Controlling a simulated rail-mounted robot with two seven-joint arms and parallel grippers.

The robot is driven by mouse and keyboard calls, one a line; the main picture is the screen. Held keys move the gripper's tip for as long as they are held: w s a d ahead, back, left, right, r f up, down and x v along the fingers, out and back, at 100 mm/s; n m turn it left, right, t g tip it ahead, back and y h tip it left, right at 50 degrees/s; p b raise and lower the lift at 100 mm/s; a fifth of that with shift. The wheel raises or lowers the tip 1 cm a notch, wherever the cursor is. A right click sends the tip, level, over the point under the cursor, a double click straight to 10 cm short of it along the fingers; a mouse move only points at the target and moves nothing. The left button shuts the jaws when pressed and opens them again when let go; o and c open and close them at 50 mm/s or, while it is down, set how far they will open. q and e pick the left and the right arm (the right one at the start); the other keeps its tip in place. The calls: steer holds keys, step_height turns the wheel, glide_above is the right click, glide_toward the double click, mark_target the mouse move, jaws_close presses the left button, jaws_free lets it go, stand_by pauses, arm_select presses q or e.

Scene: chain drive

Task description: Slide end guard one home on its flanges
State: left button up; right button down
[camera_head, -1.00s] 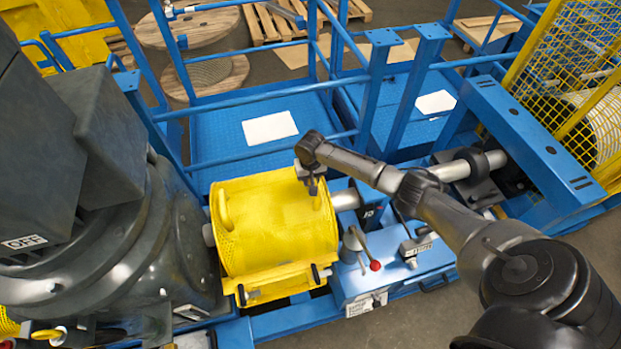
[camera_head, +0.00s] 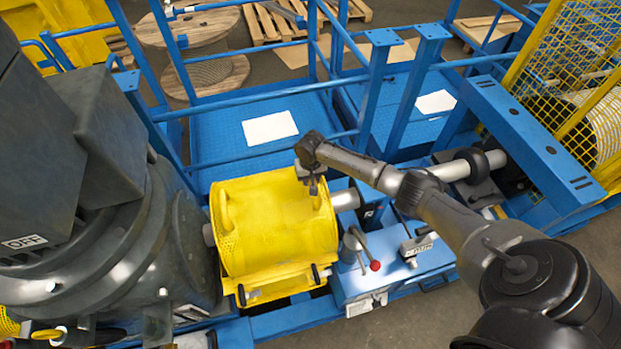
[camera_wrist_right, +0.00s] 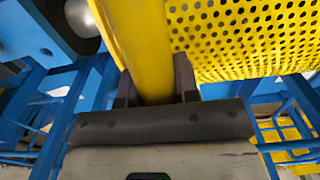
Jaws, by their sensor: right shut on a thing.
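The end guard, a yellow drum-like cover (camera_head: 275,230) with perforated ends, sits over the shaft between the dark motor and the blue bench in the head view. Handles show at its left and right ends. My right gripper (camera_head: 313,187) reaches down to its right end. In the right wrist view the gripper (camera_wrist_right: 155,92) is shut around a yellow handle bar (camera_wrist_right: 145,45), with the perforated yellow panel (camera_wrist_right: 240,40) beside it. The guard's lower edge is close to the blue frame; I cannot tell whether it is fully seated on the flanges. My left gripper is not in view.
The large dark motor (camera_head: 120,250) with an OFF label stands close on the left. A red-knobbed lever (camera_head: 375,265) stands on the blue bench to the right. Blue railings (camera_head: 260,155) run behind, and a yellow mesh cage (camera_head: 570,90) is at far right.

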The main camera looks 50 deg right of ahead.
mark_target(299, 188)
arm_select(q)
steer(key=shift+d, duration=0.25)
arm_select(e)
steer(key=shift+a, duration=0.1)
steer(key=shift+w+a, duration=0.1)
steer(key=shift+w, duration=0.1)
steer(key=shift+w+a, duration=0.6)
steer(key=shift+a, duration=0.3)
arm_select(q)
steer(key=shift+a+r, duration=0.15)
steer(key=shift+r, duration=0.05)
arm_select(e)
steer(key=shift+w+a, duration=0.1)
steer(key=shift+a, duration=0.05)
arm_select(q)
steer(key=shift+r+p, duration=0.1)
steer(key=shift+p, duration=0.2)
arm_select(e)
steer(key=shift+w+a, duration=0.2)
steer(key=shift+a, duration=0.1)
steer(key=shift+w+a, duration=0.1)
